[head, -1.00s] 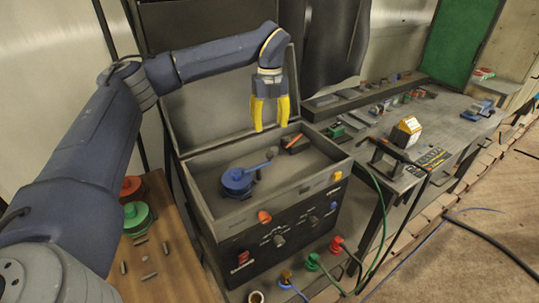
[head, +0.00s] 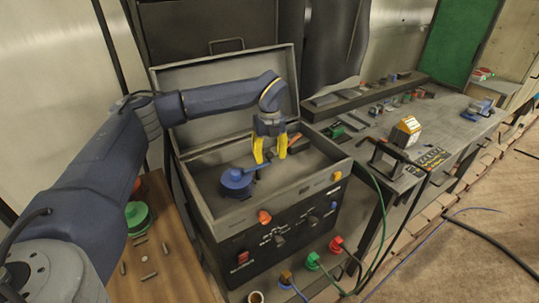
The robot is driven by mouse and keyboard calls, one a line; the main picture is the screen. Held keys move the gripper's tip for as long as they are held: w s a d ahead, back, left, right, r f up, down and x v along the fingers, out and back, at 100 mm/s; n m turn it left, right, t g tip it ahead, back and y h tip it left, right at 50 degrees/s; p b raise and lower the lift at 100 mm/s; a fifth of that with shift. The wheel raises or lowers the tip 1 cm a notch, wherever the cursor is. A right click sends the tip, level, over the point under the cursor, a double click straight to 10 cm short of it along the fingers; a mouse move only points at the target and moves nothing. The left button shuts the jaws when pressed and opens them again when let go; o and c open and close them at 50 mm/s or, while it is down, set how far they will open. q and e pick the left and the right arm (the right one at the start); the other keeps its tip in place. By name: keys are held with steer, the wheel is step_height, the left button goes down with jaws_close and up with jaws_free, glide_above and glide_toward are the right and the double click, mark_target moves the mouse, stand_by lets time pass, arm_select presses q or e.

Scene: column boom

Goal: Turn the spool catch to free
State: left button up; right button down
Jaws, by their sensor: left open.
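A blue spool (head: 236,183) with a blue lever-like bar sits inside the open dark case (head: 205,222), towards its left. The bar reaches up and right from the spool to a small dark post. I take this bar to be the catch, but no marking for free can be read. My left gripper (head: 270,157) has yellow fingers, points down and is open. Its fingers are inside the case, close to the bar's right end; I cannot tell whether they touch it. The fingers partly cover the bar's end. My right gripper is not in view.
The case lid (head: 215,95) stands open behind. An orange-red part (head: 295,139) lies in the case just right of my fingers. Knobs and a red switch (head: 243,257) are on the case front. A cluttered bench (head: 450,130) stands to the right.

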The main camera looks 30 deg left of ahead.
arm_select(q)
steer(key=shift+c, duration=0.6)
jaws_close()
